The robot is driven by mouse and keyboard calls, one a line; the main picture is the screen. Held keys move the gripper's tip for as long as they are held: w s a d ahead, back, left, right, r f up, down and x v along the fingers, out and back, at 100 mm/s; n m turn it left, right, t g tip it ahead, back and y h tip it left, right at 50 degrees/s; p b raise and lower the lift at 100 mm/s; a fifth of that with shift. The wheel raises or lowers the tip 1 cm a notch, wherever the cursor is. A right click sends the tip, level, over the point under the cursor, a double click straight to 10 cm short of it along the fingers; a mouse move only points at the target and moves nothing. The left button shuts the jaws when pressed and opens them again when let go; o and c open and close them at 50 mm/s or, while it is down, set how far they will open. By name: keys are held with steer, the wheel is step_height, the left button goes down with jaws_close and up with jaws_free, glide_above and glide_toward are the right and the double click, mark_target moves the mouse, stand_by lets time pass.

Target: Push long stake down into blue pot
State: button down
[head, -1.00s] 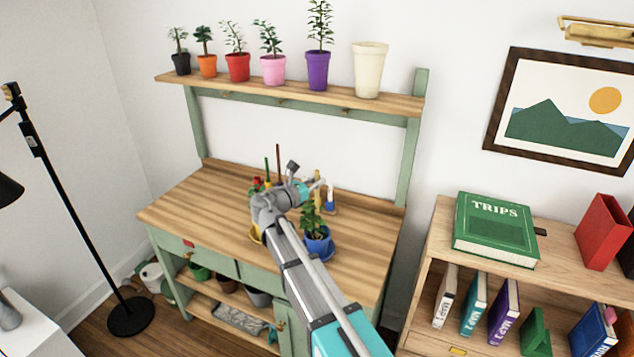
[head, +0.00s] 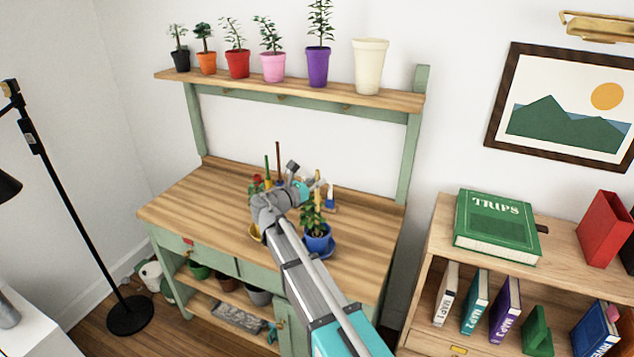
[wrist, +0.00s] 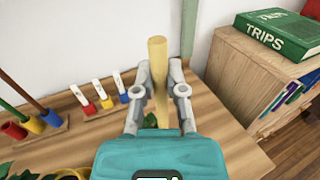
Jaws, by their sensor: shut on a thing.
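The long stake (wrist: 157,60) is a pale wooden rod. In the wrist view its top stands up between my gripper's fingers (wrist: 160,85), which are shut on it. In the head view the stake (head: 318,190) is nearly upright above the blue pot (head: 317,241), in line with its leafy plant. My gripper (head: 312,189) is above and behind the pot. The pot stands on a blue saucer (head: 327,252) on the bench. The stake's lower end is hidden among the leaves, so I cannot tell whether it touches the soil.
The wooden bench (head: 205,207) is clear on its left. A yellow pot (head: 256,233) is partly behind my arm. A bookcase (wrist: 228,75) is to the right.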

steer(key=c, duration=0.6)
jaws_free()
steer(key=shift+a, duration=0.1)
steer(key=v, duration=1.1)
steer(key=shift+s+a, duration=0.3)
stand_by(0.4)
